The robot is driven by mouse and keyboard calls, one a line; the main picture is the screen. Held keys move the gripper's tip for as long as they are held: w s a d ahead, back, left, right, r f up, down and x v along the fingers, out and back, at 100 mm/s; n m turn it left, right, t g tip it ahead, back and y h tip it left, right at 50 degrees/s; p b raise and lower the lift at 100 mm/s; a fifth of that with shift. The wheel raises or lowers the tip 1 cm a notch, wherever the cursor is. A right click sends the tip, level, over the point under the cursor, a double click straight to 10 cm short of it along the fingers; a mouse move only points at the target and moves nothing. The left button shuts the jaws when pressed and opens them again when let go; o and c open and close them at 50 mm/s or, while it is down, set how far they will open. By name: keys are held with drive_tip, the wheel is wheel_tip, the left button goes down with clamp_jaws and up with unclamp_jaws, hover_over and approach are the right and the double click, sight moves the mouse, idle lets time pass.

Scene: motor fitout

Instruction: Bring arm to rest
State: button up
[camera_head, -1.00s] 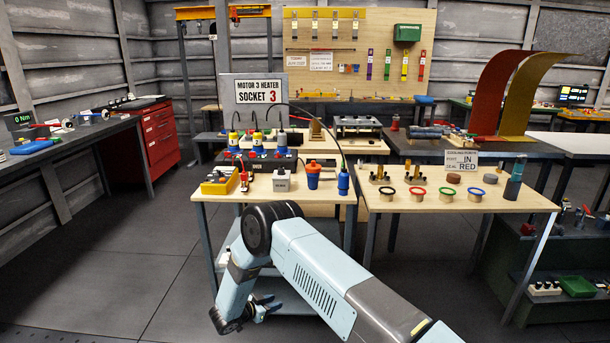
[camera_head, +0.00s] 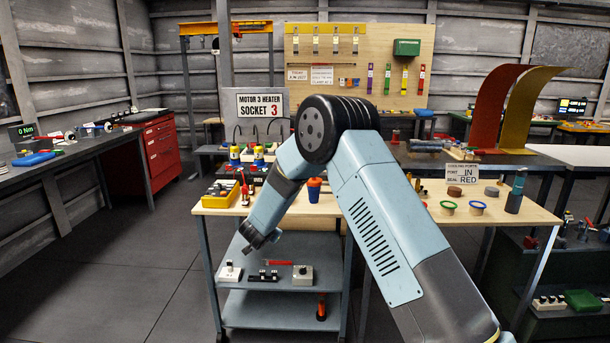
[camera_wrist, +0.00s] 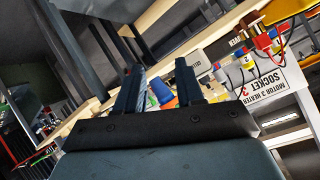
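My arm reaches up from the lower right in the head view, bends at a high elbow, and its forearm slopes down to the left. My gripper (camera_head: 262,240) hangs in front of the left wooden-topped bench (camera_head: 217,211), below its top and above the lower shelf. In the wrist view, my gripper (camera_wrist: 159,72) has its two dark fingers apart with nothing held between them. An orange-and-blue cup (camera_head: 314,190) stands on the bench behind the arm. My elbow and upper arm hide part of both benches.
The right bench (camera_head: 530,212) holds coloured rings. The floor at left (camera_head: 120,270) is clear.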

drive_tip(key=s+d+r+n+y, duration=0.1)
drive_tip(key=s+d+r+y, duration=0.15)
drive_tip(key=r, duration=0.65)
drive_tip(key=s+d+r+n+y, duration=0.15)
drive_tip(key=d+r, duration=0.25)
drive_tip(key=r, duration=0.5)
drive_tip(key=s+d+r+n+g+y, duration=0.1)
drive_tip(key=s+d+r+n+g, duration=0.15)
drive_tip(key=s+d+r, duration=0.7)
drive_tip(key=s+d+g+h, duration=0.1)
drive_tip(key=s+d, duration=0.5)
drive_tip(key=s, duration=0.6)
drive_tip(key=s+d+r+n+g+h, duration=0.1)
drive_tip(key=s+d, duration=0.5)
drive_tip(key=s, duration=0.6)
drive_tip(key=s+d+r+g+h, duration=0.1)
drive_tip(key=s+d, duration=0.6)
drive_tip(key=s, duration=0.6)
drive_tip(key=shift+r+n+g+h, duration=0.25)
drive_tip(key=shift+n+g+h, duration=0.1)
drive_tip(key=shift+n+h, duration=0.05)
drive_tip(key=shift+d, duration=0.1)
